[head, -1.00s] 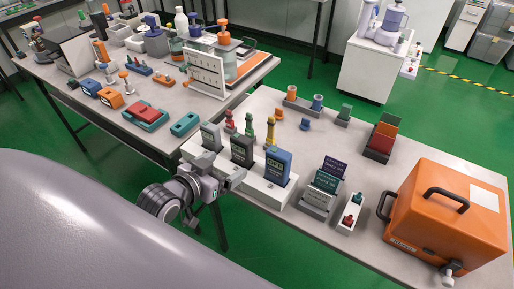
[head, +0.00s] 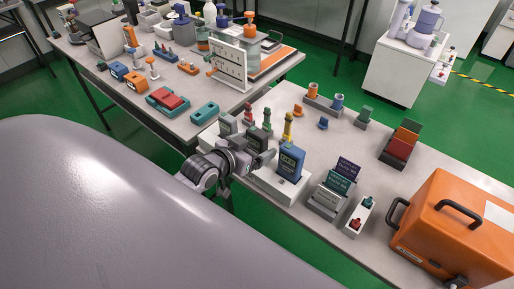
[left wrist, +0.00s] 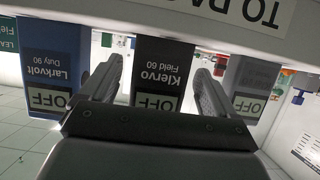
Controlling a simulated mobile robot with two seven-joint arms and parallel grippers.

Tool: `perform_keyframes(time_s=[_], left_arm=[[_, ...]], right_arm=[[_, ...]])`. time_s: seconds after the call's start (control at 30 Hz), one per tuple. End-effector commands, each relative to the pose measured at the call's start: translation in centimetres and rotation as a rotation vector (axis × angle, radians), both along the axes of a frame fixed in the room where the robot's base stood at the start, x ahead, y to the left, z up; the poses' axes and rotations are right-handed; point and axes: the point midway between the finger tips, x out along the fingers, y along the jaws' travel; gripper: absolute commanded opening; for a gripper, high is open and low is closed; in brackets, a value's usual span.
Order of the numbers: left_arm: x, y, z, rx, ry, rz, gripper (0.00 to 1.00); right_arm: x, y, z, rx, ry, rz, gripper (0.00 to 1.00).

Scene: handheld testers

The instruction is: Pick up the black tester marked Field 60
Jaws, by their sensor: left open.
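The black tester (left wrist: 163,65) reads "Klervo Field 60" with an "OFF" screen and appears upside down in the left wrist view. It stands upright in the white holder (head: 270,184), between a blue tester (head: 290,162) and a grey tester (head: 228,125). My left gripper (left wrist: 157,95) is open, with one finger on each side of the black tester; I cannot tell whether they touch it. In the head view my left gripper (head: 264,158) covers most of the black tester (head: 258,136). The blue tester (left wrist: 52,70) reads "Larkvolt Duty 90". My right gripper is not in view.
Red, green and yellow plug-like pieces (head: 287,127) stand just behind the testers. A card stand (head: 328,198) and a small white tray (head: 357,218) are to the right, then a large orange case (head: 452,228). Another cluttered table (head: 180,122) lies behind left.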

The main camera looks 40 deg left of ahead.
Motion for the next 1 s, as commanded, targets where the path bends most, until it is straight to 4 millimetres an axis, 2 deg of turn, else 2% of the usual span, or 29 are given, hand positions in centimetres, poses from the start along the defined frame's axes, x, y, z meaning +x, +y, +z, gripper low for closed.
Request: perform_keyframes(time_s=[0.13, 0.37, 0.43, 0.57, 0.87, 1.0], left_arm=[[0.89, -0.11, -0.35, -0.001, 0.000, 0.000, 0.89], [0.97, -0.14, -0.39, 0.000, 0.000, -0.001, 0.89], [0.95, -0.13, -0.40, 0.000, 0.001, 0.000, 0.73], [0.94, -0.13, -0.39, 0.000, 0.001, 0.000, 0.31], [0.96, -0.12, -0.24, 0.000, -0.001, 0.000, 0.29], [0.99, -0.11, 0.47, 0.001, -0.003, 0.000, 0.29]], right_arm=[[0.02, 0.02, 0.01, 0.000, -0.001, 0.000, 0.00], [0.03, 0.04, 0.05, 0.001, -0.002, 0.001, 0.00], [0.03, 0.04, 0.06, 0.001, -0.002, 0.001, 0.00], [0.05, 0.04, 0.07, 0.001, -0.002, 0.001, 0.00], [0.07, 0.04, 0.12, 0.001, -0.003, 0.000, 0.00], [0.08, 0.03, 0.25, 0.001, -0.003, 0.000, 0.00]])
